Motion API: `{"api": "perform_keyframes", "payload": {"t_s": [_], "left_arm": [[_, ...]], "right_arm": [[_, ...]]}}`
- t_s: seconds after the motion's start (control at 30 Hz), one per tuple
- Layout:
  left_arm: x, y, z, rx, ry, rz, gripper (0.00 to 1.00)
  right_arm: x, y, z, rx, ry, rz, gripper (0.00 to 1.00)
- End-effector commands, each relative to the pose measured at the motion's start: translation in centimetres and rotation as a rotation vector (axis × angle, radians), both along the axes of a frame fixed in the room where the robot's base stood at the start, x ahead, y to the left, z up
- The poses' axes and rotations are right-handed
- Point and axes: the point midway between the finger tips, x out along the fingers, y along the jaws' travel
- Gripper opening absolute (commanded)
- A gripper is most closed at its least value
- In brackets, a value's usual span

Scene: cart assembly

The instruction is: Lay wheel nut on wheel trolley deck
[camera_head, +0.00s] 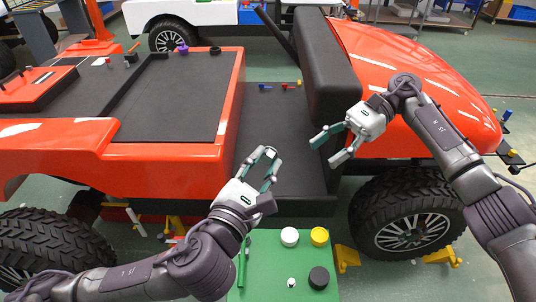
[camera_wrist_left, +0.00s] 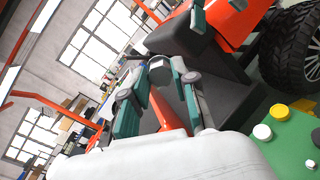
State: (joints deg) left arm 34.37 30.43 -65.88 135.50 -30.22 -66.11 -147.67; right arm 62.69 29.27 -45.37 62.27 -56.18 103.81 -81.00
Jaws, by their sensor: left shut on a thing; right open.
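My left gripper (camera_head: 261,166) is raised over the black floor of the red vehicle, above and behind the trolley deck. It is shut on a small grey piece, taken as the wheel nut, mostly hidden by the fingers; in the left wrist view the grey piece (camera_wrist_left: 158,68) shows between the fingertips. The green wheel trolley deck (camera_head: 262,262) stands in front of the vehicle and also shows in the left wrist view (camera_wrist_left: 296,132). A small white piece (camera_head: 291,282) lies on it. My right gripper (camera_head: 327,150) is open and empty beside the black seat.
The deck carries a white disc (camera_head: 289,236), a yellow disc (camera_head: 319,236), a black disc (camera_head: 318,277) and a green rod (camera_head: 243,262) at its left edge. A large wheel (camera_head: 410,215) stands to its right. Bare deck shows left of the small white piece.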

Motion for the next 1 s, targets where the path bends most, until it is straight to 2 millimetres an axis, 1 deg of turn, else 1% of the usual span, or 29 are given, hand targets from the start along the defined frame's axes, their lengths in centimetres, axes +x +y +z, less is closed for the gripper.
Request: {"api": "perform_keyframes", "payload": {"t_s": [0.03, 0.2, 1.0], "left_arm": [[0.1, 0.5, -0.4, 0.008, -0.002, -0.042, 0.00], [-0.2, 1.0, -1.4, 0.007, 0.001, -0.190, 0.00], [-1.4, 2.8, -5.6, -0.001, 0.001, -0.823, 0.00]], "right_arm": [[0.0, 0.0, 0.0, 0.000, 0.000, 0.000, 0.54], [0.0, 0.0, 0.0, 0.000, 0.000, 0.000, 0.54], [0.0, 0.0, 0.0, 0.000, 0.000, 0.000, 0.54]]}}
